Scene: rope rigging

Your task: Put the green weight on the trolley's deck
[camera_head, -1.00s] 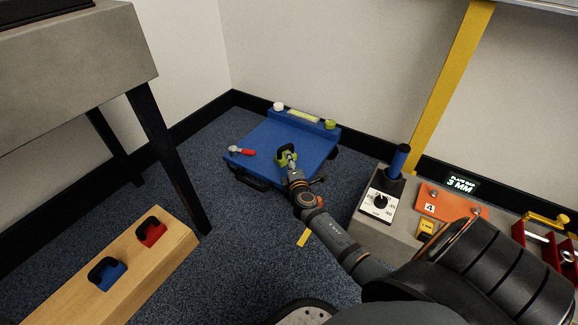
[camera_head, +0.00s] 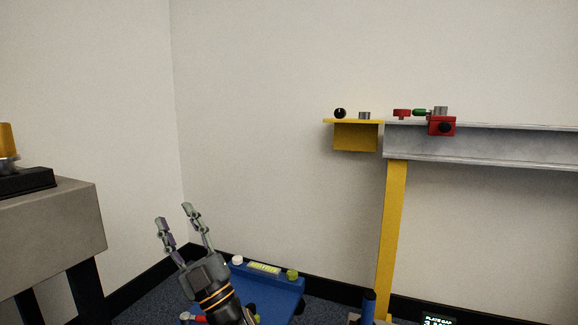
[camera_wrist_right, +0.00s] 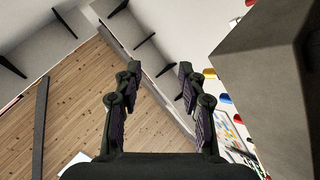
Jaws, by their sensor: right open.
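My right gripper (camera_head: 174,214) is raised in front of the wall corner, its two fingers pointing up, spread and empty. The wrist view shows the same open fingers (camera_wrist_right: 160,68) with nothing between them. The blue trolley (camera_head: 272,291) shows at the bottom of the head view, below and behind my gripper, with only part of its deck visible. I cannot make out the green weight in either view now; part of the deck is covered by my gripper or cut off by the frame. My left gripper is not in view.
A grey table (camera_head: 50,225) stands at the left. A steel beam (camera_head: 480,143) on a yellow post (camera_head: 391,230) runs along the right, with a yellow shelf (camera_head: 355,136) at its end. A large grey block (camera_wrist_right: 270,80) fills the right of the wrist view.

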